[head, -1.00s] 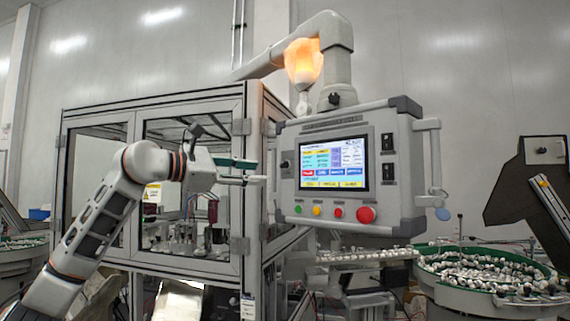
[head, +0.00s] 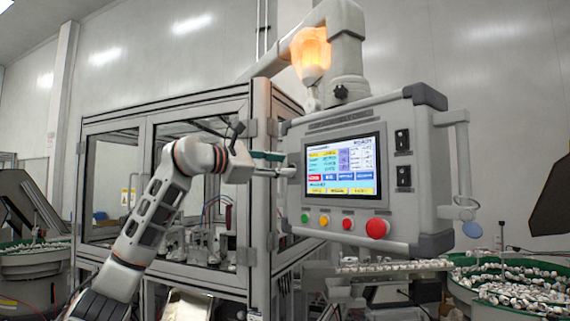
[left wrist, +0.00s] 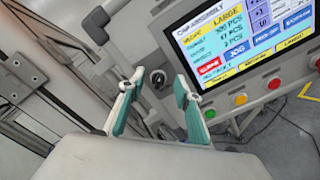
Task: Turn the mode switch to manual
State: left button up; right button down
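The mode switch is a small black knob (left wrist: 158,78) on the grey control panel (left wrist: 146,58), left of the lit screen, in the left wrist view. Its exact setting is too small to read. My left gripper (left wrist: 158,91) is open, with one green-padded finger on each side of the knob in that picture; I cannot tell whether they touch it. My right gripper is not in view.
Green, yellow and red buttons and a large red mushroom button (head: 377,228) sit below the screen (head: 343,168). Two black switches (head: 403,158) are right of it. A glazed machine enclosure (head: 255,200) stands close behind my left arm. A parts bowl (head: 515,280) is at right.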

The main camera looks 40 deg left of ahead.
pick_arm(q)
jog(key=shift+w+d, duration=0.1)
jog(key=shift+w, duration=0.6)
grip_shut()
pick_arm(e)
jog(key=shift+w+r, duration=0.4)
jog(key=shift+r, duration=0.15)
